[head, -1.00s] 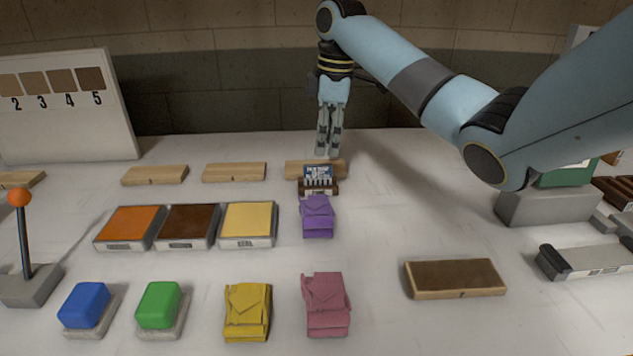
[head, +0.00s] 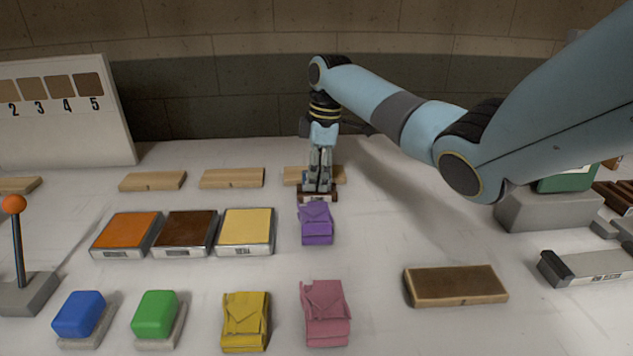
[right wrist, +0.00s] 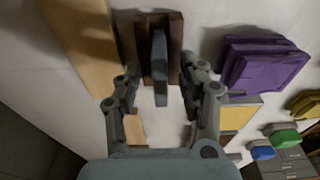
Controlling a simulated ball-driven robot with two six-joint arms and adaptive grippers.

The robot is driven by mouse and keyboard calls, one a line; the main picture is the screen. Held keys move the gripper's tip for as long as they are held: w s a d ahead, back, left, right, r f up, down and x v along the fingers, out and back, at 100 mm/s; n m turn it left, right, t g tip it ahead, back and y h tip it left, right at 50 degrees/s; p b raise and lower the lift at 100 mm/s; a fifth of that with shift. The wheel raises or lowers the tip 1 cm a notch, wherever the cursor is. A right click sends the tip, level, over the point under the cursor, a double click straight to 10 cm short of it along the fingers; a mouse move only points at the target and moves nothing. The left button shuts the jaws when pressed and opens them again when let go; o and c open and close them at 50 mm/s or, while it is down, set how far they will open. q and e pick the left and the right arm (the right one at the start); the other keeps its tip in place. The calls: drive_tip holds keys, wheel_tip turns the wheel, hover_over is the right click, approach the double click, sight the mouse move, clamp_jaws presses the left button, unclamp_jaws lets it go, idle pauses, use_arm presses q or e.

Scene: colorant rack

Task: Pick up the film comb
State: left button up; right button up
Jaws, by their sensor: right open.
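The film comb (right wrist: 160,68) stands edge-on in the right wrist view, a narrow dark grey-blue piece on a dark brown stand (right wrist: 176,48). In the head view the brown stand (head: 318,199) sits behind the purple folded cloth, and my fingers mostly hide the comb. My right gripper (head: 318,187) points straight down over the stand. In the right wrist view my right gripper (right wrist: 163,84) is open, one finger on each side of the comb, with visible gaps. My left gripper is not in view.
The purple folded cloth (head: 316,224) lies just in front of the stand. A light wooden block (head: 335,175) is close behind it. Orange, brown and yellow pads (head: 246,231) lie to the left. The table is clear to the right, up to a brown wooden tray (head: 455,285).

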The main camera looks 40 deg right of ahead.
clamp_jaws()
idle(0.5)
